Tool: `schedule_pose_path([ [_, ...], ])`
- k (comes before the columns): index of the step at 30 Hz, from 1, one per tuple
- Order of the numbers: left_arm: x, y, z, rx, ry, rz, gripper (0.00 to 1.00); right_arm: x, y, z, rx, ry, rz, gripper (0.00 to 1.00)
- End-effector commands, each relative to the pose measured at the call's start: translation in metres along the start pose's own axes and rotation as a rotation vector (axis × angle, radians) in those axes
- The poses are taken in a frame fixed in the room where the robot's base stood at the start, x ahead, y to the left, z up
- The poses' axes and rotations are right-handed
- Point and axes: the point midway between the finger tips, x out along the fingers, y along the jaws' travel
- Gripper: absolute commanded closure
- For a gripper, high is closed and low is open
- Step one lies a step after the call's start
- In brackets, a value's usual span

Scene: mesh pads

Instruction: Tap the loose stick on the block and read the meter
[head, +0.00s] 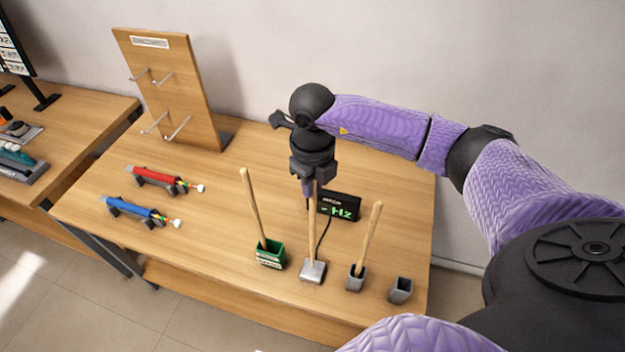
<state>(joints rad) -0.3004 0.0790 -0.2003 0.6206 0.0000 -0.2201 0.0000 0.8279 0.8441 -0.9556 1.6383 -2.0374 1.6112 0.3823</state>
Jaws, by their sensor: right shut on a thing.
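My right gripper (308,190) is shut on the upper end of a wooden stick (312,233) and holds it upright. The stick's lower end is at the small grey block (312,271); I cannot tell whether it touches. A dark cable runs from near the block to the black meter (338,206), whose green display shows dashes and "Hz". The meter is partly hidden behind the gripper and stick. A second stick (253,210) leans in a green holder (270,256). A third stick (369,236) leans in a grey holder (356,281). My left gripper is out of view.
An empty grey holder (400,290) stands at the right front of the table (215,235). A red tool (158,178) and a blue tool (140,209) lie at left. A wooden peg board (170,95) stands behind them. The table's left front is clear.

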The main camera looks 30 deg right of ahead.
Motion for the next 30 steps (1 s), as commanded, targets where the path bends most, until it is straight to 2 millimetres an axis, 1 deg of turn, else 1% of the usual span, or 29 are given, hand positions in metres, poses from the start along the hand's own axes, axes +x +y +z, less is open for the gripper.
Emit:
schedule_pose_path([
  [1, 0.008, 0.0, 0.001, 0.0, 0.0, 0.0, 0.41, 0.009, 0.0, 0.0, 0.0, 0.001, 0.0, 1.0],
  [6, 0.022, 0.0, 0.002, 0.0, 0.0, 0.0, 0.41, 0.025, 0.0, 0.0, 0.0, 0.0, 0.0, 1.0],
  [7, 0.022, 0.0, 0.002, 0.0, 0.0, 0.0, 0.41, 0.025, 0.0, 0.0, -0.001, 0.0, 0.0, 1.0],
  [11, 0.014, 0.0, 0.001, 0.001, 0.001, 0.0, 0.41, 0.016, 0.0, 0.0, -0.001, 0.0, 0.0, 1.0],
  [21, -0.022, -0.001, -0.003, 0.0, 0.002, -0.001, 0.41, -0.031, 0.0, 0.0, -0.001, -0.002, 0.0, 1.0],
  [23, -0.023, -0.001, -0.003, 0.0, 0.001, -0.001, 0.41, -0.033, 0.0, 0.0, -0.001, -0.001, 0.0, 1.0],
  [30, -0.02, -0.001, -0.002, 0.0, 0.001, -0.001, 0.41, -0.029, 0.0, 0.0, -0.001, 0.0, 0.0, 1.0],
])
